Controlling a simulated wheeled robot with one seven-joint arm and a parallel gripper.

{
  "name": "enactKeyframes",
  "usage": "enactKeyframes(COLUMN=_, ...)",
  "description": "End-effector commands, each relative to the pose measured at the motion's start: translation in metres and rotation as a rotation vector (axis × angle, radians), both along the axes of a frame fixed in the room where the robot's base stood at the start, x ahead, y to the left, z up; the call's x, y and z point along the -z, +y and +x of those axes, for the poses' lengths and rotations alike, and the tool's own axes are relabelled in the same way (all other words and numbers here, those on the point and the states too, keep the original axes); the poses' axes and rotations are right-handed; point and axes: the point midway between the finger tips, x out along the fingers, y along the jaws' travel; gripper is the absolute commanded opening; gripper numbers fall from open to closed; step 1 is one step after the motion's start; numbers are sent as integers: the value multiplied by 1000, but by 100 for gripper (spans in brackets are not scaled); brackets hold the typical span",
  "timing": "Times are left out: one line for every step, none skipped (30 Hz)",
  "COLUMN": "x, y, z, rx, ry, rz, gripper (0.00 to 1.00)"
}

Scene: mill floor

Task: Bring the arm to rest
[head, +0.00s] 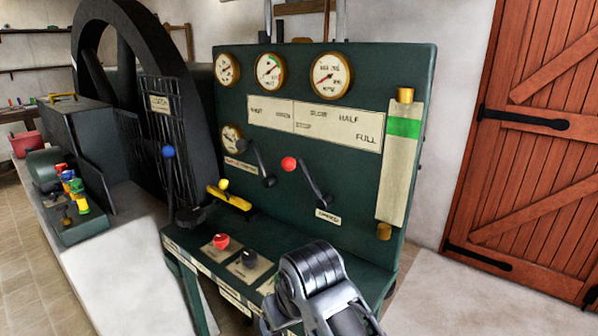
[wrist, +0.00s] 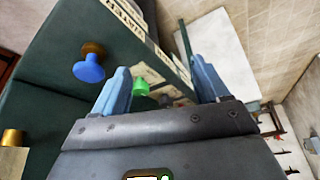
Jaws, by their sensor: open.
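My arm's end (head: 312,275) shows at the bottom middle of the head view, over the front ledge of the green control console (head: 345,210). Its fingers are hidden there. In the wrist view my gripper (wrist: 160,66) has its two blue-grey fingers spread apart with nothing held between them. A green knob (wrist: 140,87) shows between the fingers, nearer the left one, beyond the gripper body. A blue knob (wrist: 89,70) on a brown base stands to the left of the left finger, apart from it.
The console carries gauges (head: 332,75), a red-tipped lever (head: 289,164), a black-knobbed lever (head: 269,181), a red knob (head: 221,241), a black knob (head: 249,258) and a sight tube (head: 401,160). A blue-tipped lever (head: 168,152) and flywheel (head: 85,20) stand left. A wooden door (head: 530,150) is right.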

Motion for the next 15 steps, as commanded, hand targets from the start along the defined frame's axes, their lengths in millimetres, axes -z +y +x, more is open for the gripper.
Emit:
enactKeyframes(x=4, y=-1, z=-3, rx=3, ry=-2, rz=7, gripper=74)
enactKeyframes(x=6, y=-1, z=-4, rx=4, ry=-5, rz=12, gripper=74)
enactKeyframes(x=9, y=-1, z=-6, rx=7, ry=-7, rz=18, gripper=74)
enactKeyframes(x=11, y=-1, z=-8, rx=8, ry=-9, rz=22, gripper=74)
enactKeyframes(x=13, y=-1, z=-9, rx=9, ry=-12, rz=28, gripper=74)
enactKeyframes(x=15, y=-2, z=-11, rx=12, ry=-16, rz=35, gripper=74)
enactKeyframes(x=18, y=-2, z=-13, rx=14, ry=-18, rz=40, gripper=74)
enactKeyframes(x=20, y=-2, z=-15, rx=16, ry=-21, rz=47, gripper=74)
enactKeyframes(x=23, y=-3, z=-17, rx=19, ry=-26, rz=56, gripper=74)
enactKeyframes(x=27, y=-3, z=-20, rx=23, ry=-29, rz=63, gripper=74)
enactKeyframes(x=29, y=-4, z=-22, rx=26, ry=-34, rz=69, gripper=74)
enactKeyframes(x=34, y=-5, z=-26, rx=31, ry=-39, rz=81, gripper=74)
enactKeyframes(x=37, y=-5, z=-29, rx=35, ry=-45, rz=89, gripper=74)
enactKeyframes(x=40, y=-6, z=-32, rx=39, ry=-50, rz=98, gripper=74)
enactKeyframes(x=45, y=-7, z=-37, rx=45, ry=-57, rz=111, gripper=74)
